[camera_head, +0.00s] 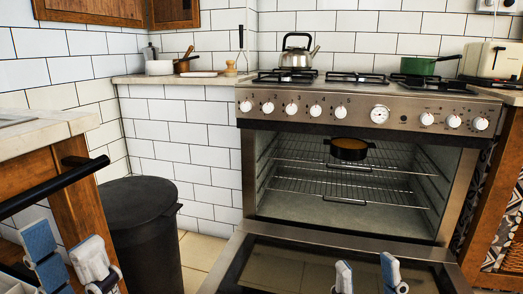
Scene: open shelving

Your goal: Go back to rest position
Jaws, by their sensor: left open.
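My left gripper (68,252) is at the lower left, in front of the wooden cabinet. Its two fingers stand apart with nothing between them. My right gripper (366,272) is at the bottom edge, in front of the lowered oven door (262,272). Its fingertips are apart and nothing shows between them; the rest of it is cut off by the frame. A dark pot with an orange rim (348,150) stands on the upper oven rack (300,151), well away from both grippers.
The oven (450,180) is open, its door reaching out towards me. A black bin (145,235) stands between the oven and the left cabinet, whose black handle bar (50,188) sticks out. A kettle (296,55) and a green pan (420,66) sit on the hob.

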